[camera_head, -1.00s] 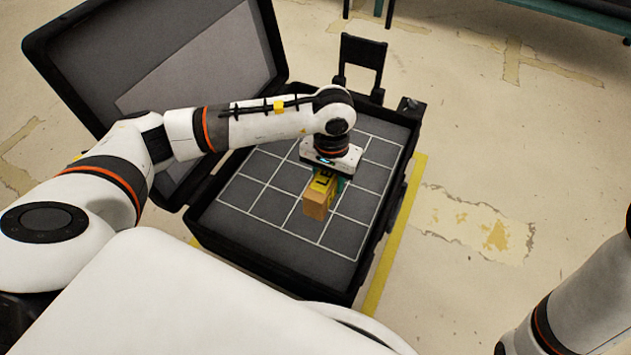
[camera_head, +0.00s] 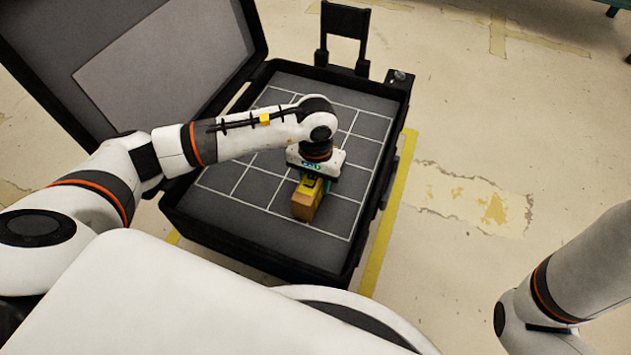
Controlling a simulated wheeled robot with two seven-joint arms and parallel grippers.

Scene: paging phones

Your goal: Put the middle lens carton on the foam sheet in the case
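The lens carton (camera_head: 306,204), an orange-brown box with a yellow top, is in the open black case, at the lower part of the gridded grey foam sheet (camera_head: 243,208). My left gripper (camera_head: 314,184) points down from above and appears shut on the carton, with a teal part showing at its right side. The fingertips are mostly hidden by the wrist and the carton. I cannot tell whether the carton's underside touches the foam. My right gripper is out of view; only part of that arm shows at the lower right.
The case lid (camera_head: 165,65) stands open at the upper left. A black upright bracket (camera_head: 343,30) rises at the case's far edge. A yellow floor stripe (camera_head: 385,232) runs along its right side. The foam squares around the carton look empty.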

